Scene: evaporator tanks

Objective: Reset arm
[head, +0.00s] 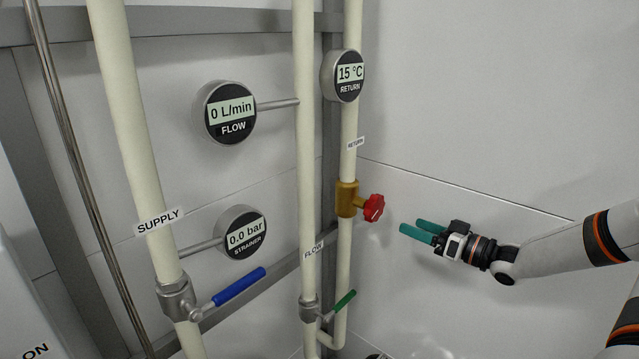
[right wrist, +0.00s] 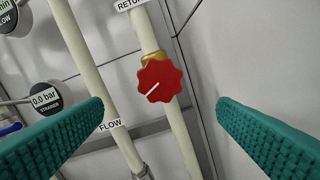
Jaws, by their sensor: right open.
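My right gripper (head: 417,231) comes in from the right in the head view, with its teal fingers pointing left. It is open and empty, and apart from the red knob (head: 373,208) on the brass valve (head: 347,198) of the return pipe. In the right wrist view the red knob (right wrist: 160,81) shows in the gap between the two teal fingers (right wrist: 165,130), farther off than the fingertips. A white line on the knob points to the lower left. My left gripper is not in view.
The supply pipe (head: 133,130) has a blue lever (head: 239,287), and the flow pipe (head: 306,150) a green lever (head: 343,301). Gauges read 0 L/min (head: 231,112), 0.0 bar (head: 243,233) and 15 °C (head: 349,74). Bare white wall (head: 500,100) lies to the right.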

